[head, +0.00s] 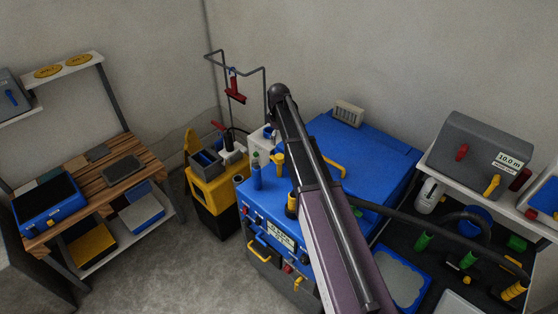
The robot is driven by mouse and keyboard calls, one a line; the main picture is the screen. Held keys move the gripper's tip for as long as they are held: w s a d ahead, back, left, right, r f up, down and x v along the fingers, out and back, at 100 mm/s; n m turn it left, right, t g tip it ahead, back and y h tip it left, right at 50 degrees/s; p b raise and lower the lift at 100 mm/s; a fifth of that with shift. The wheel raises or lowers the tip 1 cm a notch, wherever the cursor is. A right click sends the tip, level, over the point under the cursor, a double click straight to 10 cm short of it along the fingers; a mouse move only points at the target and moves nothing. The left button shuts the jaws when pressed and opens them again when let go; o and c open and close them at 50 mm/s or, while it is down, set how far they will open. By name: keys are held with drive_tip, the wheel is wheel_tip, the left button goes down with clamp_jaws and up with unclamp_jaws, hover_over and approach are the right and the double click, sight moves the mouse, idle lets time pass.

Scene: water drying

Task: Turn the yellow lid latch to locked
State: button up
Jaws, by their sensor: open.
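Several yellow fittings show in the head view, and I cannot tell for sure which is the lid latch. A yellow curved handle (335,168) is on top of the blue machine (375,155), beside my arm. A yellow knob (278,160) stands near its left edge. A yellow handle (258,251) and a small yellow piece (299,284) are on its front. A yellow lever (492,185) is on the grey case at the right. My arm crosses the machine from below and hides part of its top and front. I cannot make out my gripper.
A grey case (470,142) with a red lever stands on a white shelf at the right. A wooden bench (130,145) stands at the left, and a yellow bin (217,188) left of the machine. A dark hose (420,217) runs right. Some floor between bench and bin is clear.

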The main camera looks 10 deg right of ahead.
sight(279, 156)
drive_tip(key=shift+f+b, duration=4.75)
drive_tip(key=shift+f, duration=0.3)
drive_tip(key=c, duration=1.1)
